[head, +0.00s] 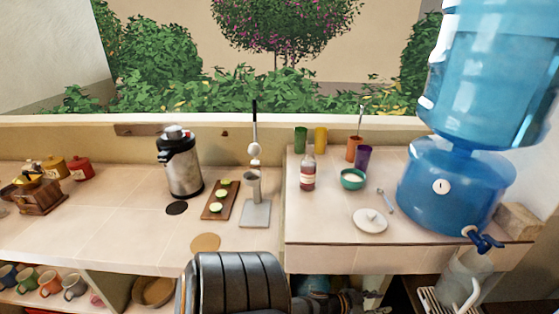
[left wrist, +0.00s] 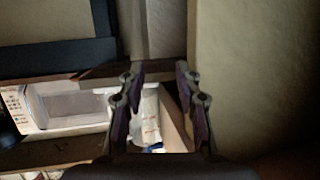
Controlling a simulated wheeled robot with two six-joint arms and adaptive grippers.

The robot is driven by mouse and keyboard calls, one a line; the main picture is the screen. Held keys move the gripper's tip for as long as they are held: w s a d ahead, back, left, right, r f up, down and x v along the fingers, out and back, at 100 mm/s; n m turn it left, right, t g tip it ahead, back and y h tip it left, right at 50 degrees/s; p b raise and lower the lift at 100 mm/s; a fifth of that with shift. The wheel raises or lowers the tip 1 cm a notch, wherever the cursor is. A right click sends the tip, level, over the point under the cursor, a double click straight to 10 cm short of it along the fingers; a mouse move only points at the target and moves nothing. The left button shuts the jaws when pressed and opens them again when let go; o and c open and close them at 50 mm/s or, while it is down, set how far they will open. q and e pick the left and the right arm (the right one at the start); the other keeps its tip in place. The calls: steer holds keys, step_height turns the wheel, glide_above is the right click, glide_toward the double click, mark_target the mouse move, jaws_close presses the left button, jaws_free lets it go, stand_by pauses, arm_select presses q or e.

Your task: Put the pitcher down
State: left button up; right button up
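The clear pitcher (head: 462,273) with a white handle is at the lower right of the head view, beneath the tap of the big blue water dispenser. It looks upright, at a white slatted rack (head: 432,299); its base is cut off by the frame edge. My left gripper (head: 378,303) is low in the head view, below the counter edge and left of the pitcher, apart from it. In the left wrist view its two fingers (left wrist: 160,98) stand apart with nothing visibly gripped. A pale thing shows beyond them; I cannot tell what it is. My right gripper is not seen.
The counter (head: 330,220) holds a steel airpot (head: 180,165), a board with lime slices (head: 219,205), a bottle (head: 308,173), a teal bowl (head: 352,179) and several cups. The blue dispenser (head: 450,190) fills the right. Mugs (head: 50,283) sit on a lower left shelf.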

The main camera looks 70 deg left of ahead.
arm_select(q)
steer(key=s+a+f+n+g+y, duration=0.15)
steer(key=s+f+g, duration=0.25)
steer(key=s+f, duration=0.65)
steer(key=s+f+n+g+y, duration=0.1)
steer(key=s+f+g+y, duration=0.15)
steer(key=s+f, duration=0.8)
steer(key=s+d+f+g, duration=0.3)
steer(key=s+d+f, duration=0.1)
steer(key=s, duration=0.4)
steer(key=s+d+f+m+g+h, duration=0.1)
steer(key=s+d+f+g, duration=0.2)
steer(key=s+f, duration=0.4)
steer(key=shift+s+d+f, duration=0.2)
steer(key=shift+s+d, duration=0.3)
steer(key=shift+s, duration=0.6)
steer(key=shift+w+g, duration=0.1)
steer(key=shift+g, duration=0.15)
